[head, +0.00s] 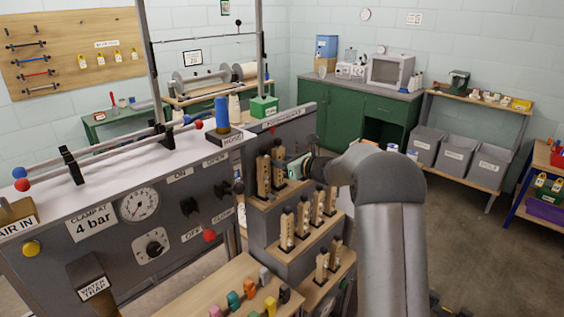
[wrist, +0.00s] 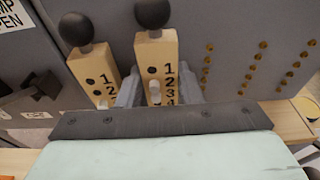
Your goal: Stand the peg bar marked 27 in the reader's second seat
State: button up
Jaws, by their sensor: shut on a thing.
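Two pale wooden peg bars with black ball knobs stand upright side by side on the top step of the grey stepped unit. My gripper (wrist: 160,92) is shut on the right-hand bar (wrist: 155,60), one finger on each side; this bar also shows in the head view (head: 278,165). The other bar (wrist: 92,70) stands just left of it, apart; it also shows in the head view (head: 263,176). Both bars carry numbers and peg holes, with a pale peg on the held one. No mark 27 is legible. The held bar's foot is hidden behind my gripper.
More peg bars stand on the middle step (head: 303,217) and lower step (head: 322,266). A grey control console (head: 130,225) with knobs and a gauge is close at left. Rows of brass pins (wrist: 257,65) stud the grey panel right of the held bar.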

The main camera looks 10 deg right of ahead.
jog(key=shift+f+b, duration=0.35)
jog(key=o, duration=1)
jog(key=shift+o, duration=0.2)
